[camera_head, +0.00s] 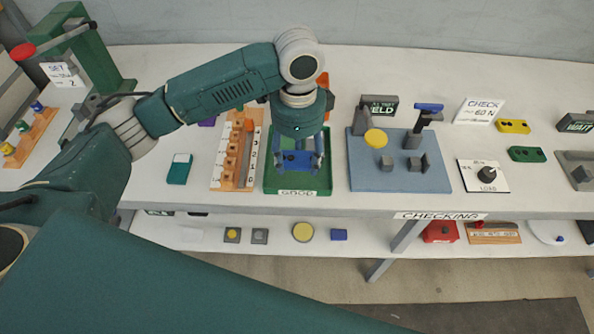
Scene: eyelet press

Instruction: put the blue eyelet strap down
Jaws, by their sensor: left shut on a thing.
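The blue eyelet strap (297,157) is between the fingers of my left gripper (298,163), which is shut on it. The gripper points down over the green tray (270,185), whose front label seems to read GOOD. The strap shows inside the tray's outline; whether it touches the tray floor I cannot tell. The gripper body hides the back part of the tray. My right gripper is not in view.
A wooden numbered rack (219,183) stands close left of the tray. A blue-grey test fixture (375,178) stands close right. Yellow (513,126) and green (527,154) straps lie further right. A green-and-white box (179,170) lies left. A lower shelf holds small parts.

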